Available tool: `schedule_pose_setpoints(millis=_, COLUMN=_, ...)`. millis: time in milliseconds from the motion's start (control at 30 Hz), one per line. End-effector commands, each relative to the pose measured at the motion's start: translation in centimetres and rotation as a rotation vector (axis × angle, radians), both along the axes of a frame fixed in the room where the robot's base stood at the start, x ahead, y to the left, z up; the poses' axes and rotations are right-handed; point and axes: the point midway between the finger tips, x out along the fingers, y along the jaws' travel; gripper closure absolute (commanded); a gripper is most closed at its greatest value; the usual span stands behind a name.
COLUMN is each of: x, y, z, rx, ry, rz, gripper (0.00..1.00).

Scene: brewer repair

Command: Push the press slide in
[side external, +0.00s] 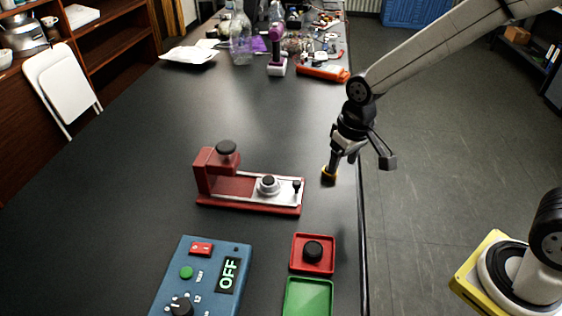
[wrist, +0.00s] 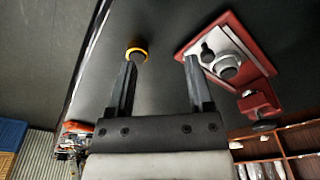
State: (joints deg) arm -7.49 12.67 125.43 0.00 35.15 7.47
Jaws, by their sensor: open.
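The press is a red frame (side external: 202,172) with a black-knobbed post at its left end. Its silver slide (side external: 285,194) extends along the red base toward the right, carrying a round metal piece with a dark top and a small black knob at its right end. The slide (wrist: 205,68) also shows at upper right in the wrist view, beyond the right finger. My gripper (side external: 342,160) is open and empty, above the table to the right of the press and apart from it. A yellow-ringed black piece (wrist: 136,54) shows at the left fingertip; I cannot tell whether they touch.
A blue control box (side external: 205,275) reading OFF stands in front. A red tray (side external: 298,263) with a black round piece and an empty green tray (side external: 308,298) lie beside it. The table's right edge is close to my gripper. Clutter fills the far end.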

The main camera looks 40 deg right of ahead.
Motion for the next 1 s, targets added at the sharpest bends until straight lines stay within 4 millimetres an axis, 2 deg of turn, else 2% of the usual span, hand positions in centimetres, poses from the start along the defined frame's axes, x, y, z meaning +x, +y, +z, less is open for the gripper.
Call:
schedule_pose_setpoints(millis=33, x=1.1, y=1.0, z=0.1, rx=-0.001, ry=0.015, rz=0.005, gripper=0.33)
schedule_pose_setpoints(millis=200, x=4.0, y=3.8, z=0.6, rx=-0.005, ry=0.065, rz=0.004, gripper=0.33)
schedule_pose_setpoints(millis=400, x=6.0, y=6.2, z=0.9, rx=-0.012, ry=0.104, rz=0.002, gripper=0.33)
schedule_pose_setpoints(millis=533, x=6.5, y=6.8, z=1.0, rx=-0.015, ry=0.116, rz=0.001, gripper=0.33)
schedule_pose_setpoints(millis=767, x=6.5, y=6.9, z=0.9, rx=-0.016, ry=0.118, rz=0.0, gripper=0.33)
schedule_pose_setpoints(millis=1000, x=6.5, y=6.9, z=-0.4, rx=-0.016, ry=0.12, rz=0.0, gripper=0.33)
